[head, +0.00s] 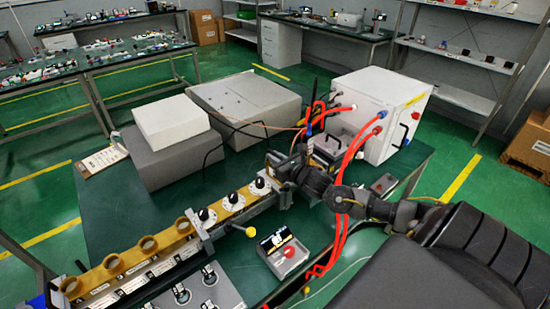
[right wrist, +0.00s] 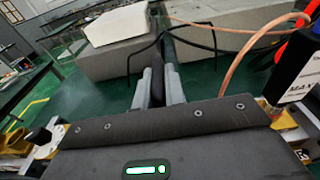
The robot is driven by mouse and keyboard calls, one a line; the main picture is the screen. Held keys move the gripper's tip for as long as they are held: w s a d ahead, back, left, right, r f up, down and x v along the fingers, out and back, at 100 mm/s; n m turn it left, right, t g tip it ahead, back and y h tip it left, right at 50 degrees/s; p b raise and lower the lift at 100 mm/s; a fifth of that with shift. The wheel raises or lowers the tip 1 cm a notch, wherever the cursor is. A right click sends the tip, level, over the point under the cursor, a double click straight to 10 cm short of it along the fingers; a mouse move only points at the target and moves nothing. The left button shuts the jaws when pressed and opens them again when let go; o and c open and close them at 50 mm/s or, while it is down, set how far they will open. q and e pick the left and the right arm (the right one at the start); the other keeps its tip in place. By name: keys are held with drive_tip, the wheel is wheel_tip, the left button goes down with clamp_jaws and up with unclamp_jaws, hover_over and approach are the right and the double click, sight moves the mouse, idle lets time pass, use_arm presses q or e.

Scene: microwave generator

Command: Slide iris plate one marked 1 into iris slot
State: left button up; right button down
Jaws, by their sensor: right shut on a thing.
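My right gripper (head: 277,160) reaches in from the right and sits at the far right end of the brass waveguide (head: 215,212). In the right wrist view its two grey fingers (right wrist: 161,88) are closed on a narrow dark piece (right wrist: 164,80) between them. I cannot read a mark 1 on it, so I cannot tell if it is iris plate one. The iris slot cannot be made out; the gripper and arm cover that end of the waveguide. A grey rack (head: 205,292) at the front holds several small pieces with dark handles. My left gripper is not in view.
A white box (head: 380,113) with red hoses (head: 345,215) stands right of the gripper. Grey boxes (head: 245,105) stand behind. A control box with a red button (head: 285,252) and a yellow knob (head: 251,231) are in front. A clipboard (head: 102,158) lies at left.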

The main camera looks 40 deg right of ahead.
drive_tip(key=shift+f+b, duration=2.15)
drive_tip(key=shift+f, duration=0.4)
drive_tip(key=shift+a, duration=0.1)
drive_tip(key=shift+r+p, duration=0.6)
drive_tip(key=shift+p, duration=0.05)
drive_tip(key=shift+r+p, duration=3.55)
drive_tip(key=shift+r, duration=1.2)
